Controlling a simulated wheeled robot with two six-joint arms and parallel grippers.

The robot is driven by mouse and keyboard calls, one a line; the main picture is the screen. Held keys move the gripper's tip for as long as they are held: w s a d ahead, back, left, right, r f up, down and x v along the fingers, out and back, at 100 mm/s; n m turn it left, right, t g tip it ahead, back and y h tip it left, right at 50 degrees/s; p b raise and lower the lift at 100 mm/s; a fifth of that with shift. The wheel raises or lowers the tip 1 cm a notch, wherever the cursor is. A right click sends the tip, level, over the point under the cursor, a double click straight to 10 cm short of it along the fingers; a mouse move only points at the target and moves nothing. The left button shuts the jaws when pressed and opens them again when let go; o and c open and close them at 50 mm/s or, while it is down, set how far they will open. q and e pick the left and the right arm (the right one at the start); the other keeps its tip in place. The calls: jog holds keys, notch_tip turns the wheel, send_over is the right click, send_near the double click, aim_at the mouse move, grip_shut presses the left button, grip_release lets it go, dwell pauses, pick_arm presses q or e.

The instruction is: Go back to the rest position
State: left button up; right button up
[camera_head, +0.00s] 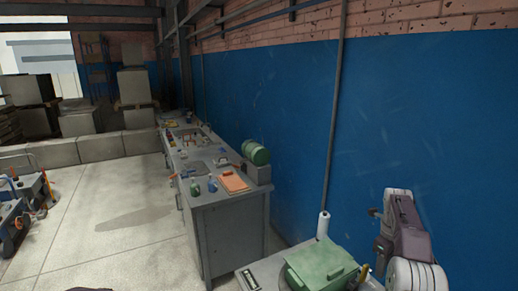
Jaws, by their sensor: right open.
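My right gripper (379,232) is at the lower right, at the end of my white and dark grey arm. It is open, small in the picture and partly turned away, and I see nothing between its fingers. It is in front of the blue wall, above and right of a green box-shaped thing (318,262). My left gripper is not in view.
The green thing sits on a grey surface (262,276) beside a white upright roll (323,225). A long grey workbench (232,222) with tools, an orange board (234,183) and a green cylinder (256,152) runs along the blue wall. The floor (120,225) at left is mostly clear.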

jog(key=s+a+r+n+b, duration=0.15)
jog(key=s+a+n, duration=0.25)
jog(key=a, duration=0.4)
jog(key=s+a+r+n, duration=0.3)
jog(key=s+a, duration=0.1)
jog(key=a, duration=0.4)
jog(key=s+a+f+n, duration=0.3)
jog(key=s+f+n, duration=0.3)
jog(key=s+n, duration=0.3)
jog(key=s+a+f+n+t+y, duration=0.1)
jog(key=s+a+f+n, duration=0.1)
jog(key=s+f+n, duration=0.4)
jog(key=s+n+b, duration=0.1)
jog(key=s+n, duration=0.2)
jog(key=n, duration=0.4)
jog(key=shift+a, duration=0.4)
jog(key=shift+s, duration=0.2)
jog(key=shift+w, duration=0.1)
